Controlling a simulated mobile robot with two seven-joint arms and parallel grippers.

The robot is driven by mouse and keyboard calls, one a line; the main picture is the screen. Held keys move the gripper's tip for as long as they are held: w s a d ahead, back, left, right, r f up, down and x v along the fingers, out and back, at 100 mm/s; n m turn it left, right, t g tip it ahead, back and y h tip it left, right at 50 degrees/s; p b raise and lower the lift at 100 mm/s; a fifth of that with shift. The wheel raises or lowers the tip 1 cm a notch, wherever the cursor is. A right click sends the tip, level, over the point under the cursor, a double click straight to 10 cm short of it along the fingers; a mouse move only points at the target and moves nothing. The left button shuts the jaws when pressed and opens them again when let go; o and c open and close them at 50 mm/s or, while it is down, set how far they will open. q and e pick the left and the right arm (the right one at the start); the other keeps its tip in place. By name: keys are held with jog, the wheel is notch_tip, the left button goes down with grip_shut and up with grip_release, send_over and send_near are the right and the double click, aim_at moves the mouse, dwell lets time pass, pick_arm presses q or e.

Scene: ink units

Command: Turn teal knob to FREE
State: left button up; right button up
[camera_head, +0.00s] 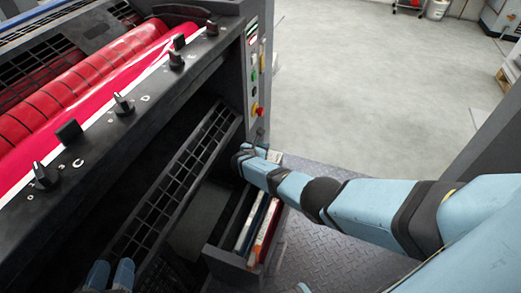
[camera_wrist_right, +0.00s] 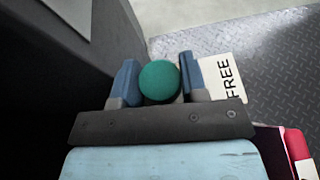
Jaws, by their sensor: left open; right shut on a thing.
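The teal knob (camera_wrist_right: 159,82) shows in the right wrist view as a round teal cap. My right gripper (camera_wrist_right: 158,78) is shut on it, one blue finger on each side. A white plate reading FREE (camera_wrist_right: 231,78) lies just right of the gripper, its lettering turned sideways. No pointer on the knob shows, so I cannot tell its setting. In the head view my right arm reaches in from the right to the end of the machine's side panel; the knob cannot be made out there. My left gripper (camera_head: 110,275) is open at the bottom left, apart from the knob.
The dark press (camera_head: 120,130) with red rollers (camera_head: 75,90) and a row of black knobs (camera_head: 124,104) fills the left. Its side panel has coloured buttons (camera_head: 254,75). Below my right arm is a bin (camera_head: 228,262) of books or cans. Open floor (camera_head: 360,80) lies behind.

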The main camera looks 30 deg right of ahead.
pick_arm(q)
jog(key=shift+d+r+t+h+b, duration=0.15)
jog(key=shift+d+r+t+b, duration=0.05)
jog(key=shift+r, duration=0.3)
jog(key=shift+d+r+t+h+b, duration=0.15)
jog(key=shift+d+r+t, duration=0.05)
jog(key=shift+r, duration=0.3)
pick_arm(e)
jog(key=shift+d+m+g+h, duration=0.15)
jog(key=shift+m+g+h, duration=0.25)
jog(key=shift+m+g, duration=0.1)
jog(key=o, duration=0.9)
jog(key=shift+o, duration=0.2)
jog(key=shift+s+a+r+p, duration=0.15)
jog(key=shift+a+r+p, duration=0.05)
jog(key=shift+a+p, duration=0.15)
pick_arm(q)
jog(key=s+a+f+g+y+p, duration=0.2)
jog(key=a+f+g+y+p, duration=0.1)
jog(key=f+p, duration=0.3)
notch_tip(320, 180, down, 2)
jog(key=shift+s+a+f+g, duration=0.25)
jog(key=shift+a+g, duration=0.4)
jog(key=shift+g, duration=0.25)
pick_arm(e)
jog(key=v, duration=1.3)
